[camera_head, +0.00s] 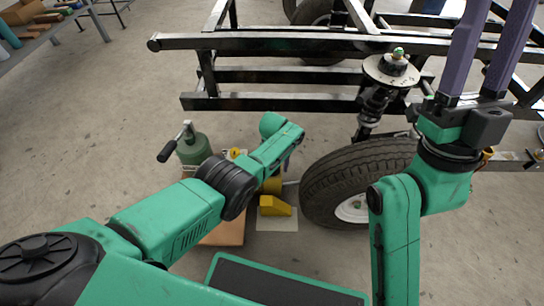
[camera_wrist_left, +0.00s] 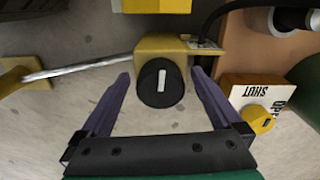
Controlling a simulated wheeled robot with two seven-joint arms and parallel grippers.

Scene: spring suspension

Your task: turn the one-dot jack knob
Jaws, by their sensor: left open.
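A round black knob (camera_wrist_left: 160,83) with a white bar mark faces the left wrist camera on a yellow jack housing (camera_wrist_left: 150,46); I cannot make out a dot. My left gripper (camera_wrist_left: 161,75) is open, its purple fingers on either side of the knob with gaps showing. In the head view the yellow housing (camera_head: 272,184) is partly hidden by my left arm, and the knob and left fingertips are hidden. My right gripper (camera_head: 487,50) is raised at the upper right, its purple fingers apart, with the tips out of frame.
A yellow valve knob (camera_wrist_left: 259,118) on an OPEN/SHUT plate is near the left gripper's right finger. A metal rod (camera_wrist_left: 80,67) runs left from the housing. A tire (camera_head: 355,180), a strut (camera_head: 373,100), a black frame (camera_head: 270,103) and a green cylinder (camera_head: 194,149) stand around.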

